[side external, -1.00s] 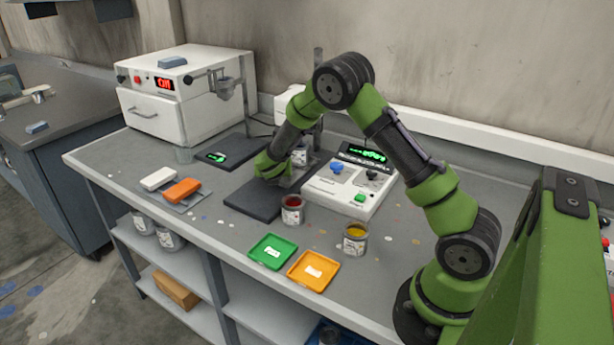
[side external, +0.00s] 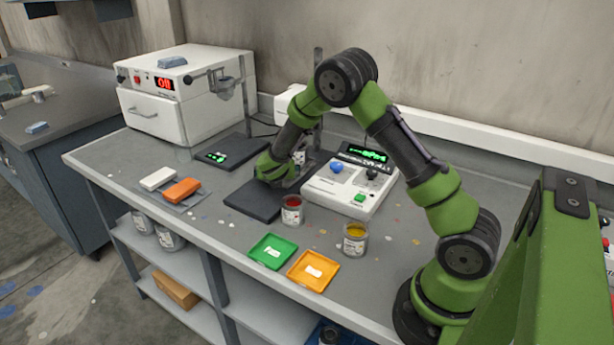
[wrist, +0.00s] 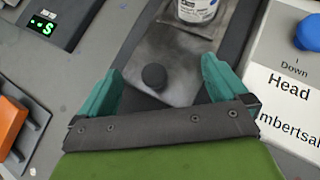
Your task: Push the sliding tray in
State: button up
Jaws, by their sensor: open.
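The sliding tray (wrist: 178,52) is a grey metal plate with a round black knob (wrist: 153,76), seen in the wrist view. A white-labelled can (wrist: 197,10) stands on its far part. The tray lies over a dark base (side external: 252,201), whose near part is bare in the side view. My gripper (wrist: 163,80) is open, with its teal fingers on either side of the knob and visible gaps to it. In the side view my gripper (side external: 275,174) is low over the base and hides the knob and most of the tray.
The white control box (side external: 347,187) stands close on the right. A red paint can (side external: 292,211) stands near the base's right corner, a yellow one (side external: 355,240) farther right. Green (side external: 272,251) and orange (side external: 313,271) dishes lie at the front edge. A scale (side external: 222,154) is at left.

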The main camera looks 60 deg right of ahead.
jog(key=shift+v, duration=2.8)
jog(key=shift+w, duration=0.15)
